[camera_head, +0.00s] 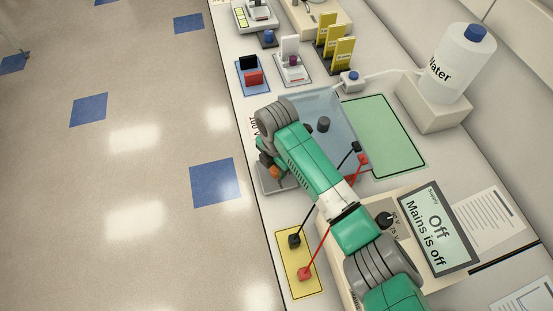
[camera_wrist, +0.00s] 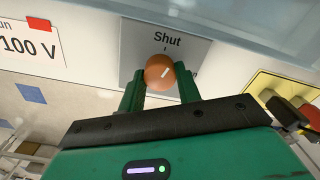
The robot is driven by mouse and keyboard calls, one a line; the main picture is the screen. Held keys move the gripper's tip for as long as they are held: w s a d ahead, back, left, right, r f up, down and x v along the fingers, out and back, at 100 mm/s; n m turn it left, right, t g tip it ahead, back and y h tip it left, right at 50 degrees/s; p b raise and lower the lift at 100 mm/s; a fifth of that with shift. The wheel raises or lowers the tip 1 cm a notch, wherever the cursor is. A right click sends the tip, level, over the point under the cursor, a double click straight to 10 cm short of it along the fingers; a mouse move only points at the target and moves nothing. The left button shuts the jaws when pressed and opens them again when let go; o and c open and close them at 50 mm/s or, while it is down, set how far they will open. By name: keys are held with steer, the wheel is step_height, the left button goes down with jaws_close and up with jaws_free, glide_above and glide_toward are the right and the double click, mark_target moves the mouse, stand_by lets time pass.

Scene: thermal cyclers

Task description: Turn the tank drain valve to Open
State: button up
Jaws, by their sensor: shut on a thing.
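The tank drain valve is a round orange knob (camera_wrist: 159,72) with a short white mark on its face, slightly tilted. It sits on a grey plate (camera_wrist: 190,50) printed "Shut", with a small tick above the knob. No "Open" label can be read. My gripper (camera_wrist: 160,82) has its green fingers on both sides of the knob and is shut on it. In the head view the orange knob (camera_head: 274,172) shows small at the tank's front side, partly hidden by my arm. The clear bluish tank (camera_head: 345,128) lies behind my arm.
A yellow pad (camera_head: 287,254) with black and red plugs and leads is near the tank. A supply display (camera_head: 438,230) reads "Off, Mains is off". A green mat (camera_head: 385,135) and a water bottle (camera_head: 462,65) stand beyond the tank. The floor side is open.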

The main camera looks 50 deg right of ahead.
steer(key=m+p, duration=0.3)
steer(key=shift+r+m, duration=0.25)
steer(key=shift+m, duration=0.15)
steer(key=m+p, duration=0.3)
steer(key=shift+m, duration=0.3)
steer(key=m+p, duration=0.1)
steer(key=m, duration=0.2)
steer(key=shift+f+p, duration=0.1)
steer(key=shift+p, duration=0.3)
steer(key=shift+m+p, duration=0.5)
steer(key=shift+m, duration=1.6)
steer(key=o, duration=1)
steer(key=shift+f, duration=0.1)
steer(key=shift+c, duration=0.2)
step_height(320, 180, up, 8)
steer(key=shift+f+p, duration=0.1)
steer(key=shift+p, duration=0.55)
